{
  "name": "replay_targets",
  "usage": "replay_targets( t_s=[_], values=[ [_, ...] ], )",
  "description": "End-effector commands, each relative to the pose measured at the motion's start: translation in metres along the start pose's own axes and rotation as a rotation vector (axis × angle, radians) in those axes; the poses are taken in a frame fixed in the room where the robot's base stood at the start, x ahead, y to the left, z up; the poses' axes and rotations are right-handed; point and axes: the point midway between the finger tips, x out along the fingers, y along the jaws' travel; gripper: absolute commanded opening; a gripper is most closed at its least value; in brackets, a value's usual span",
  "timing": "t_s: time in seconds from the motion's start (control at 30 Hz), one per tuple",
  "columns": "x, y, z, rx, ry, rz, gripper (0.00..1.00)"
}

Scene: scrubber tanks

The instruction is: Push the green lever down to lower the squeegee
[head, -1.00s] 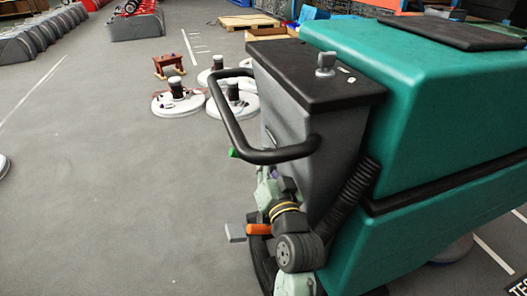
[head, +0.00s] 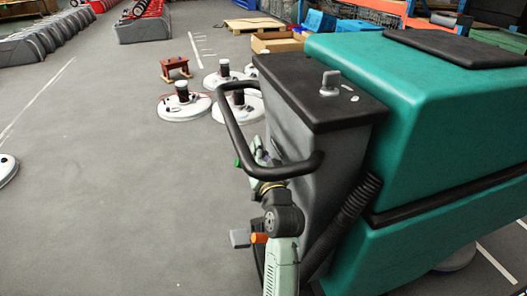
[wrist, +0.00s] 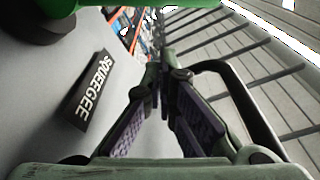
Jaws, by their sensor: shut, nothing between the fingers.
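The green lever shows as a small green tip (head: 237,163) at the rear of the scrubber, just left of the black handlebar. Contact with the lever cannot be told. A black "SQUEEGEE" label (wrist: 92,88) is on the grey panel.
The black handlebar (head: 228,122) loops around my gripper and shows at right in the wrist view (wrist: 258,115). The teal scrubber body (head: 440,120) and ribbed hose (head: 345,215) stand to the right. An orange-ended grey pedal (head: 240,238) sits low. Floor to the left is open.

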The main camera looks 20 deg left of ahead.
Motion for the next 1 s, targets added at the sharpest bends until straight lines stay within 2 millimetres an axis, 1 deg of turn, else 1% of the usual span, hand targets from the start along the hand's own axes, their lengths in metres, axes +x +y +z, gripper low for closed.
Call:
replay_targets(
  t_s=[0.03,0.1,0.2,0.3,0.73,1.0],
  values=[
    [-0.004,0.001,0.011,0.003,-0.009,0.002,0.00],
    [-0.007,0.001,0.019,0.001,-0.008,0.002,0.00],
    [-0.010,0.001,0.026,0.002,-0.007,0.002,0.00],
    [-0.011,0.001,0.030,0.002,-0.004,0.002,0.00],
    [-0.011,0.002,0.032,-0.003,-0.003,0.001,0.00],
    [-0.002,0.008,0.034,-0.046,-0.003,-0.005,0.00]
  ],
)
